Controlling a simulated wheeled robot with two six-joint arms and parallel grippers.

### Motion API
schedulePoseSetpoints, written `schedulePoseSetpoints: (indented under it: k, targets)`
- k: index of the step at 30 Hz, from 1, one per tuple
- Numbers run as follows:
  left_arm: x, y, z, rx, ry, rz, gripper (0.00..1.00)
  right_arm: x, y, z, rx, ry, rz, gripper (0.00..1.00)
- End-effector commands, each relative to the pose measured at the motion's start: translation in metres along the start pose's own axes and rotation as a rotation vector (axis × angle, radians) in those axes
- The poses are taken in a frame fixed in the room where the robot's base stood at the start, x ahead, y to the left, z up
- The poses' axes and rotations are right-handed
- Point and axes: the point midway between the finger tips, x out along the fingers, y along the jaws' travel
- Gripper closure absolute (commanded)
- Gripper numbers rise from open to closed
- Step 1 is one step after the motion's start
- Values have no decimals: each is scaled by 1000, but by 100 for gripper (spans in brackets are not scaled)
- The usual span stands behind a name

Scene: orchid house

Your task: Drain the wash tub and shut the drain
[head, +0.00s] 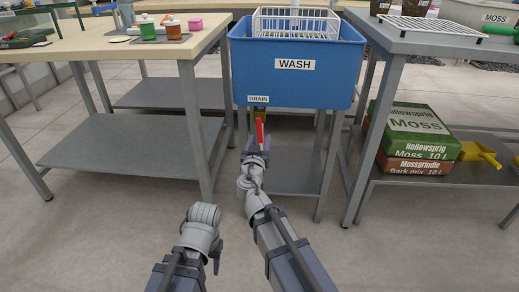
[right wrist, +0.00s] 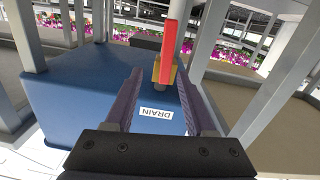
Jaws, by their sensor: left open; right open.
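The blue wash tub (head: 290,84), labelled WASH, stands on a grey frame. A DRAIN label (head: 258,99) is on its lower left front. Below that is a brass drain valve (head: 260,112) with a red lever (head: 259,132). In the right wrist view the red lever (right wrist: 168,50) and brass valve (right wrist: 164,75) lie between the spread fingers of my right gripper (right wrist: 163,88), nearer the right one. The right gripper is open, around the lever, with no visible grip. My left gripper (head: 217,264) is low at left, mostly hidden, far from the tub. The water level is not visible.
A white wire rack (head: 296,22) sits in the tub. A pale-topped bench (head: 90,45) stands left, a grey one right. Moss and bark bags (head: 418,132) and a yellow scoop (head: 480,153) lie on the right lower shelf. The floor in front is clear.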

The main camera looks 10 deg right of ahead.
Motion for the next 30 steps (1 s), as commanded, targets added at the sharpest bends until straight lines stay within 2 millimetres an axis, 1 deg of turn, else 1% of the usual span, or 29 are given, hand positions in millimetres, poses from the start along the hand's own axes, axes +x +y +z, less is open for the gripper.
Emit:
schedulePoseSetpoints:
  k: [1,3,11,16,20,27,30]
  targets:
    - [15,1,-1,0,0,0,50,2,-3,12,2,10,-10,45]
    - [20,2,-1,0,0,0,50,3,-6,15,4,21,-24,45]
    - [20,2,-1,0,0,0,50,4,-8,14,7,32,-35,45]
    - [20,2,-1,0,0,0,50,12,-9,13,7,31,-34,45]
    - [20,2,-1,0,0,0,50,27,-10,13,7,31,-34,45]
    - [20,2,-1,0,0,0,50,64,-11,12,7,30,-33,45]
    - [20,2,-1,0,0,0,50,76,-12,12,7,30,-33,45]
